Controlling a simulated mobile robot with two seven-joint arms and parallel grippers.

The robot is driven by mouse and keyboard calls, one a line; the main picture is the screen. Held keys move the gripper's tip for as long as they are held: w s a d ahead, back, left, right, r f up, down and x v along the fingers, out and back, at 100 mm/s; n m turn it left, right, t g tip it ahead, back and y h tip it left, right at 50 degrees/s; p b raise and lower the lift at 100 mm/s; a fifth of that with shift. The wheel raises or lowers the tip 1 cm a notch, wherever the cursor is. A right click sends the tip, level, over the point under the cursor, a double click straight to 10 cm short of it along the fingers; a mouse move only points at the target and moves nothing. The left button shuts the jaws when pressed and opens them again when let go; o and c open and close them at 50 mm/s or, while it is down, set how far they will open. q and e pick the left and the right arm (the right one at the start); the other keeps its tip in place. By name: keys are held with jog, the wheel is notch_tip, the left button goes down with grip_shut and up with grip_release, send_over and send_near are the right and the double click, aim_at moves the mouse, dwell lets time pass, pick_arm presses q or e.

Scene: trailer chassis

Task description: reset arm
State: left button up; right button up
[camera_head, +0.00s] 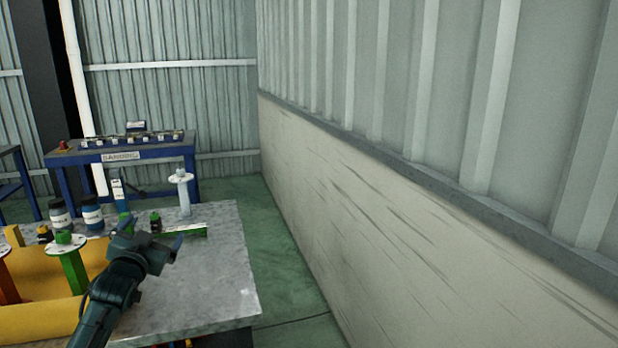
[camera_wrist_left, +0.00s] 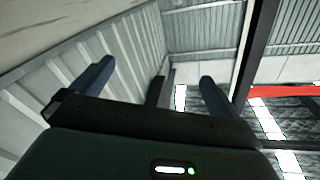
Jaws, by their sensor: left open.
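My left arm comes in from the bottom left of the head view. Its dark gripper (camera_head: 154,234) is raised over the metal-topped table (camera_head: 215,285), with its two fingers spread apart. In the left wrist view the gripper (camera_wrist_left: 156,84) is open with nothing between the fingers. Behind the fingers that view shows only the ribbed wall and the roof structure. My right arm and gripper are not in view.
A blue workbench (camera_head: 120,153) stands behind. A wall (camera_head: 400,215) runs along the right.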

pick_arm(q)
jog(key=s+d+f+g, duration=0.1)
jog(key=s+f, duration=0.1)
jog(key=f, duration=0.2)
jog(key=s+d+f+g+h, duration=0.1)
jog(key=s+d+f, duration=0.1)
jog(key=f, duration=0.2)
jog(key=s+d+f, duration=0.2)
jog(key=f, duration=0.2)
jog(key=shift+s+f+n+g, duration=0.1)
jog(key=shift+f+n+g, duration=0.1)
jog(key=shift+n+g, duration=0.15)
jog(key=s+d+f+g+h, duration=0.2)
jog(key=s+d+f, duration=0.5)
jog(key=s+f, duration=0.35)
jog(key=s+d+f+g, duration=0.1)
jog(key=s+d, duration=0.2)
jog(key=s, duration=0.4)
jog(key=s+d+f+g+h, duration=0.1)
jog(key=s+d+f, duration=0.1)
jog(key=s, duration=0.6)
jog(key=s+d+f+g+h, duration=0.1)
jog(key=s+d, duration=0.3)
jog(key=s, duration=0.4)
jog(key=shift+f, duration=0.7)
